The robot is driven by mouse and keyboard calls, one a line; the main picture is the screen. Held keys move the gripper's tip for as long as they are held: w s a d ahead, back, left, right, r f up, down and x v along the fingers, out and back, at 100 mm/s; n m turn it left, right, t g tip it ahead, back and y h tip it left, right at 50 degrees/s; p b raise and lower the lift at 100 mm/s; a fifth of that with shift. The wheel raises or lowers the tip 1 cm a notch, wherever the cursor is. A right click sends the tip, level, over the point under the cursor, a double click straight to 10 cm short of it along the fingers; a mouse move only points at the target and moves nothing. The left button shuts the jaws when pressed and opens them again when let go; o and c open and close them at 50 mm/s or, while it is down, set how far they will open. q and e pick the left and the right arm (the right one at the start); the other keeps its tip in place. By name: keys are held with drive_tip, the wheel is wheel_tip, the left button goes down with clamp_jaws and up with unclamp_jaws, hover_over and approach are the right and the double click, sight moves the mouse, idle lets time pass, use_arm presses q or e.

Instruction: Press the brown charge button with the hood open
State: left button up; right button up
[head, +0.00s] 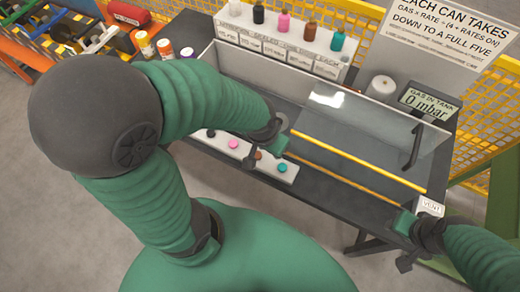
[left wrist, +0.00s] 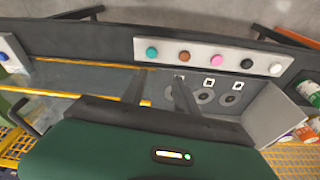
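The brown charge button (left wrist: 184,56) sits on a white strip (left wrist: 200,67) between a teal button (left wrist: 152,53) and a pink button (left wrist: 217,60). In the head view it is largely hidden by my left gripper (head: 260,150). In the left wrist view, my left gripper (left wrist: 160,91) is open and empty, its two dark fingers apart, close to the strip. The clear hood (head: 345,115) has a yellow front edge (head: 360,161), which shows apart from a second yellow line on the bench. My right gripper (head: 405,240) is near the VENT button label (head: 431,206); its opening is unclear.
Small bottles (head: 283,22) stand on a labelled white rack behind the hood. A display (head: 430,101) reads "GAS IN TANK 0 mbar". A black handle (head: 412,147) is at the hood's right. Cans (head: 145,45) stand at the left. Yellow mesh fencing (head: 488,95) is behind.

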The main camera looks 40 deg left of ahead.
idle(0.4)
use_arm(q)
clamp_jaws()
idle(1.6)
